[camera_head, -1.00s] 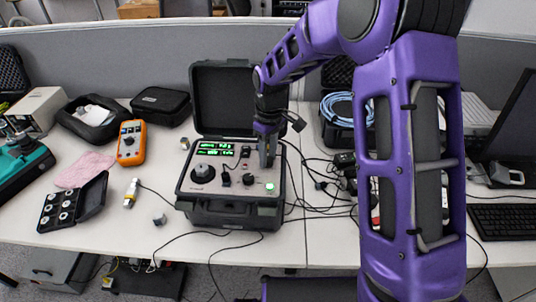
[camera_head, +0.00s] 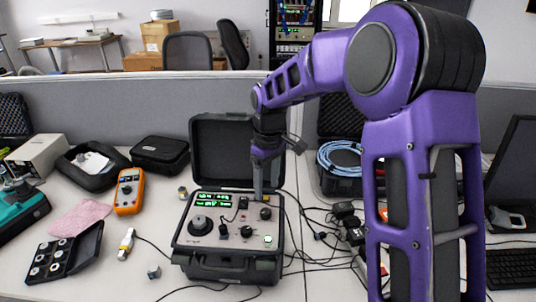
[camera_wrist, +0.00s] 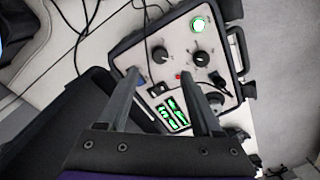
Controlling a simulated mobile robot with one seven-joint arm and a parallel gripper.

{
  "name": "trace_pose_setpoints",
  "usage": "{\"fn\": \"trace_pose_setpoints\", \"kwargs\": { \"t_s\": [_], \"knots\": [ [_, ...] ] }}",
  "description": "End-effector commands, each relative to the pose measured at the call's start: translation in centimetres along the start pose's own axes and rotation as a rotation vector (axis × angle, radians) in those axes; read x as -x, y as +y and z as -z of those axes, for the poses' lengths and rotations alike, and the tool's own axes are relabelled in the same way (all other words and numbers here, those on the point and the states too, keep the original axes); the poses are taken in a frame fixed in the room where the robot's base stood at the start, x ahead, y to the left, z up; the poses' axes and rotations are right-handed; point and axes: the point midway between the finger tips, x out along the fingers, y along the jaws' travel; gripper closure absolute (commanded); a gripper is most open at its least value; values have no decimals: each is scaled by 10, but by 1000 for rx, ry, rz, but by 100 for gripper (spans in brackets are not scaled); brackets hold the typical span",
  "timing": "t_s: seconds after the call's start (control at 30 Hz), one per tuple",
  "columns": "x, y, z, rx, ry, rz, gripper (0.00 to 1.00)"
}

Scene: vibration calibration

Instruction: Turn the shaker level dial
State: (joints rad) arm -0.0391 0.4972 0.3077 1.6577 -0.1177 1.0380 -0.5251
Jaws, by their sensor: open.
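The shaker unit is an open black case (camera_head: 225,268) with a light grey control panel on the table. A large black dial (camera_head: 201,225) is at its near left. Smaller black knobs sit at the middle (camera_head: 246,231) and far right (camera_head: 265,213); the wrist view shows them as the middle knob (camera_wrist: 202,57) and far-right knob (camera_wrist: 160,54). I cannot read which is the level dial. My gripper (camera_head: 258,197) points down over the panel's far right, open and empty. In the wrist view its fingers (camera_wrist: 161,80) are apart, short of the far-right knob; the right finger hides part of the panel.
A lit green button (camera_head: 268,239) and green displays (camera_head: 213,200) are on the panel. The raised lid (camera_head: 222,150) stands behind it. Cables lie to the right. An orange multimeter (camera_head: 129,191), pink cloth (camera_head: 80,217) and black tray (camera_head: 65,255) are to the left.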

Motion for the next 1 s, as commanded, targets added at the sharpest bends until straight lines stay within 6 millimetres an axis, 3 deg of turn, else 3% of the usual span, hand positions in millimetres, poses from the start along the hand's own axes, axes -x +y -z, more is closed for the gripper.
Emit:
{"fn": "trace_pose_setpoints", "kwargs": {
  "t_s": [0.03, 0.2, 0.4, 1.0],
  "knots": [
    [15, 0, 0, -1, 4, -3, 34],
    [53, 1, 0, 0, 3, -3, 34],
    [84, 0, 0, -1, 1, -1, 34],
    [101, 7, 2, -21, 16, -30, 34]
  ]
}}
